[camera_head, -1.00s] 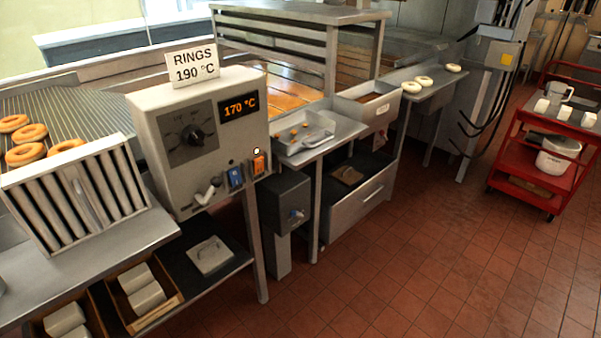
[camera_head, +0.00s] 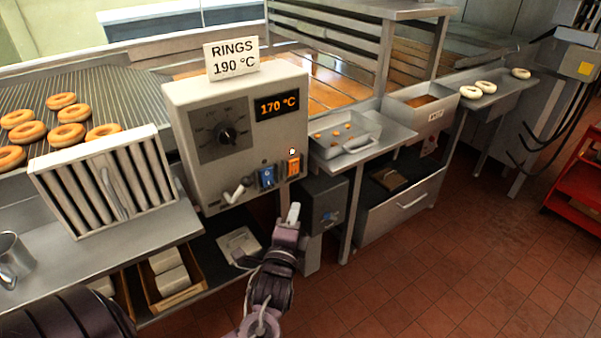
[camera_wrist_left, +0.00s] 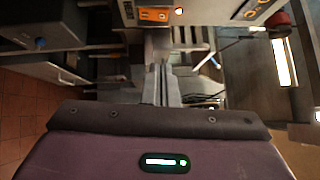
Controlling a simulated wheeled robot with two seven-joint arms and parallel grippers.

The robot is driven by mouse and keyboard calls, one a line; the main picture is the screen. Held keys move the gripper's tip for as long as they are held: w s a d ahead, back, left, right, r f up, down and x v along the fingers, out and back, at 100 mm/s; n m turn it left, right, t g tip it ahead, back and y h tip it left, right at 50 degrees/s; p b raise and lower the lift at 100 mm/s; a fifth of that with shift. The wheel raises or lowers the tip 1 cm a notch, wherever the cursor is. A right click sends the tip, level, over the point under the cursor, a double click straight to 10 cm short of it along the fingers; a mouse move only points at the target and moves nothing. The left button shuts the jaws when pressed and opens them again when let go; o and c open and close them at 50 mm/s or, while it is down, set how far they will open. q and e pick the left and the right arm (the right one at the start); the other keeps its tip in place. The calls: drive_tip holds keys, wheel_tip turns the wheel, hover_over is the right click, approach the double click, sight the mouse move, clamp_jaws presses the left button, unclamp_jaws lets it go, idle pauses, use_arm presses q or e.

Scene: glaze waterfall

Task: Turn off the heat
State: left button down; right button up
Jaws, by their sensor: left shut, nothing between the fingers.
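The grey control box (camera_head: 240,137) stands left of centre in the head view, with a dial (camera_head: 226,135) and an orange display reading 170 °C (camera_head: 276,105). On its lower front are a blue switch (camera_head: 267,177) and an orange switch (camera_head: 293,167) with a lit lamp above it. My left gripper (camera_head: 293,213) is shut and empty, below and in front of the orange switch, apart from it. The left wrist view shows its closed fingers (camera_wrist_left: 160,80) and the orange switch (camera_wrist_left: 156,14) beyond them. My right gripper does not show.
A sign (camera_head: 231,55) reading RINGS 190 °C stands on the box. A slatted metal filter (camera_head: 105,182) leans to its left, with ring doughnuts (camera_head: 66,134) behind. A small tray (camera_head: 345,133) sits on the shelf to the right. Open tiled floor lies at right.

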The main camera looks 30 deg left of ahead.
use_arm(q)
drive_tip(key=p, duration=0.2)
approach(297, 163)
drive_tip(key=w+d, duration=0.2)
drive_tip(key=w, duration=0.1)
drive_tip(key=shift+w+a+r+p, duration=0.15)
drive_tip(key=shift+w+a, duration=0.25)
drive_tip(key=shift+a, duration=0.3)
drive_tip(key=shift+w+a+p, duration=0.1)
drive_tip(key=shift+w+a, duration=0.3)
drive_tip(key=shift+a, duration=0.3)
drive_tip(key=shift+w+a+r+p, duration=0.15)
drive_tip(key=shift+w+a, duration=0.25)
drive_tip(key=shift+a, duration=0.3)
drive_tip(key=shift+f, duration=0.1)
